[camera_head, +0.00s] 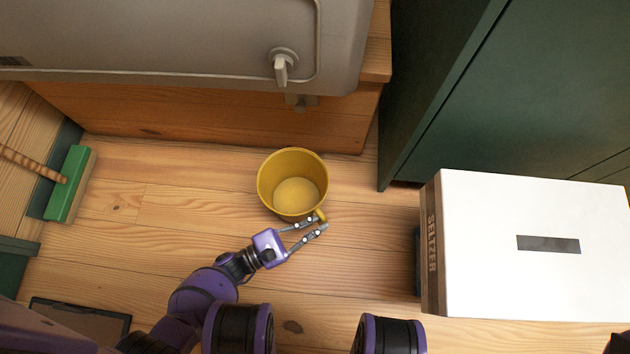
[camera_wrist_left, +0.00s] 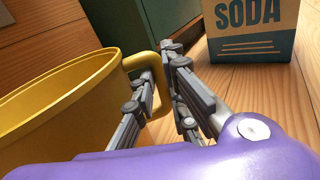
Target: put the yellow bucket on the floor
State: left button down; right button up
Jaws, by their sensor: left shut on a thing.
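The yellow bucket (camera_head: 293,184) is upright and empty, over the wooden floor (camera_head: 180,215) in the middle of the head view. I cannot tell from above whether its base touches the floor. My left gripper (camera_head: 319,223) is shut on the bucket's handle, at the bucket's near right side. In the left wrist view the bucket (camera_wrist_left: 60,115) fills the left side, and its yellow handle (camera_wrist_left: 152,62) lies between the fingers of the left gripper (camera_wrist_left: 155,85). My right gripper is not in view.
A white-topped box marked SELTZER (camera_head: 530,245) stands at the right. A green broom (camera_head: 72,185) is at the left. A wooden ledge (camera_head: 220,118) and green cabinet (camera_head: 520,90) close off the back. A box marked SODA (camera_wrist_left: 252,30) shows in the wrist view.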

pick_arm(q)
jog(key=c, duration=1.8)
grip_release()
jog(key=shift+f, duration=0.1)
jog(key=shift+o, duration=0.2)
jog(key=p+v, duration=0.1)
jog(key=v, duration=1.1)
jog(key=shift+p, duration=0.35)
